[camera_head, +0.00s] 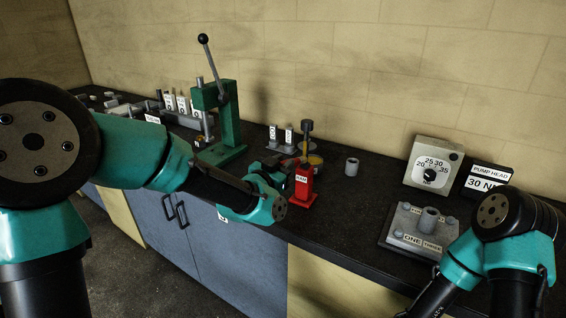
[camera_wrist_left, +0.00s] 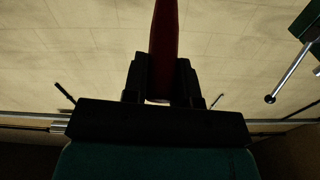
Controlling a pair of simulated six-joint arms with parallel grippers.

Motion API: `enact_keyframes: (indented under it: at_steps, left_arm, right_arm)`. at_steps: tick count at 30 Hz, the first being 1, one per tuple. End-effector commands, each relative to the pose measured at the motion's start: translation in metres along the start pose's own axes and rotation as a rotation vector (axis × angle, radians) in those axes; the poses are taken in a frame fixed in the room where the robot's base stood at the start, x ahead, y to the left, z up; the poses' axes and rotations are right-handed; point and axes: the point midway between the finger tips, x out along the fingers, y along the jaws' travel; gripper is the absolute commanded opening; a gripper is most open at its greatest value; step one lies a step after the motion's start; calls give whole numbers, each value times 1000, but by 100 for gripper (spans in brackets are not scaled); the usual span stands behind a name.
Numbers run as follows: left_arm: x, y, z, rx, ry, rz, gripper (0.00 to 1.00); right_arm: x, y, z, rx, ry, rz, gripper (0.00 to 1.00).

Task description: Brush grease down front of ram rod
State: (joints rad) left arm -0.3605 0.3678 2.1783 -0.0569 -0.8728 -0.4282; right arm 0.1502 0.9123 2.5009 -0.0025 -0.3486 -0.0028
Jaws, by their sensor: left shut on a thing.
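A red stand labelled RAM (camera_head: 303,186) stands near the bench's front edge, with an upright rod (camera_head: 306,146) and a dark cap on top. My left gripper (camera_head: 288,164) is just left of the stand, partly hidden behind my own wrist. In the left wrist view its fingers (camera_wrist_left: 161,82) are shut on a red handle (camera_wrist_left: 164,40), which looks like the brush's handle. The brush's bristles cannot be made out, and I cannot tell whether they touch the rod. A yellow round thing (camera_head: 316,160) sits behind the stand. My right gripper is not in view.
A green lever press (camera_head: 231,115) stands behind my left arm. A small grey cup (camera_head: 352,166), a dial box (camera_head: 433,167), a PUMP HEAD sign (camera_head: 487,180) and a grey plate (camera_head: 396,236) lie to the right.

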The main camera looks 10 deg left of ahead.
Motion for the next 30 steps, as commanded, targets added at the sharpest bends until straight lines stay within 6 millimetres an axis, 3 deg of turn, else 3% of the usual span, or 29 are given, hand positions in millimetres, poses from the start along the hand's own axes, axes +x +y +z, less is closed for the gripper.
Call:
enact_keyframes:
  at_steps: [11, 30]
  left_arm:
    - [-2, 0, 0, 0, 0, 0, 2]
    - [-50, 2, -2, 0, 0, -1, 2]
  right_arm:
    - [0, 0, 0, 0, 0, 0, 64]
    - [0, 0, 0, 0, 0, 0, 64]
